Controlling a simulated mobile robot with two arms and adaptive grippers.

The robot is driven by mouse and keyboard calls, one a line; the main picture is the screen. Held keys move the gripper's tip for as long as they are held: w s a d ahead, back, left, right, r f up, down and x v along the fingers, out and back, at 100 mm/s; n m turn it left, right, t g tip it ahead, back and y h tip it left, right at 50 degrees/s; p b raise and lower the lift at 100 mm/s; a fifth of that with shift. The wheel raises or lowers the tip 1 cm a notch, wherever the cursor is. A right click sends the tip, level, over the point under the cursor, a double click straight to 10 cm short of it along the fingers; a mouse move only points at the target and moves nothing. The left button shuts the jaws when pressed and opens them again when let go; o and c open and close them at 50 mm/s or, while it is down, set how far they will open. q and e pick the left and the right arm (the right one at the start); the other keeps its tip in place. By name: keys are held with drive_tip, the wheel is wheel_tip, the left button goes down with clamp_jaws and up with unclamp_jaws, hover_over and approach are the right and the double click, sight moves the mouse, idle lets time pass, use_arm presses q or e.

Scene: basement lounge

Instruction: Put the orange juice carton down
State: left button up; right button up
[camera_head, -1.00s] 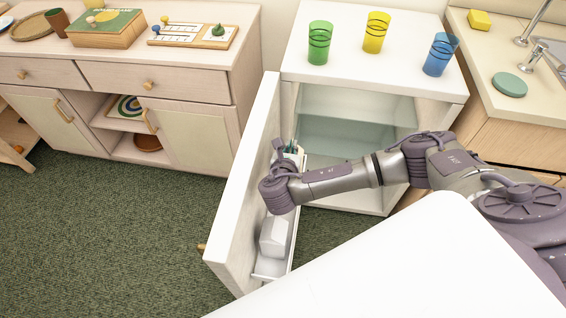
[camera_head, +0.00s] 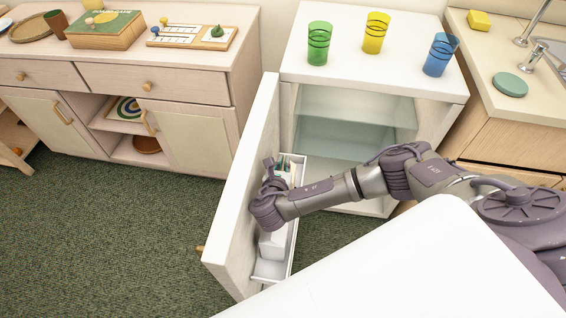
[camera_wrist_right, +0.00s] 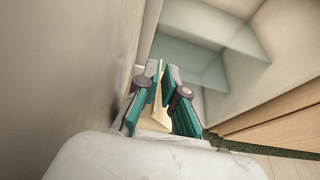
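My right gripper (camera_head: 278,168) is low at the inner side of the open white fridge door (camera_head: 238,200), over the door shelf (camera_head: 270,270). In the right wrist view its teal fingers (camera_wrist_right: 162,95) stand apart. A narrow cream-coloured piece (camera_wrist_right: 156,116) shows between them; I cannot tell if it is the orange juice carton, or whether the fingers press on it. A plain white box-like item (camera_head: 272,246) stands in the door shelf, partly hidden by my wrist. No clear orange juice marking shows. My left gripper is out of view.
Green (camera_head: 318,43), yellow (camera_head: 376,33) and blue (camera_head: 440,54) tumblers stand on the fridge top (camera_head: 350,68). The fridge's glass shelf (camera_head: 345,140) looks empty. A wooden cabinet (camera_head: 110,90) stands left, a sink counter (camera_head: 487,70) right. The green floor before the cabinet is clear.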

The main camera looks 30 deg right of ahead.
drive_tip(key=o, duration=0.3)
drive_tip(key=shift+r, duration=0.15)
drive_tip(key=p+v, duration=0.1)
drive_tip(key=v, duration=1.1)
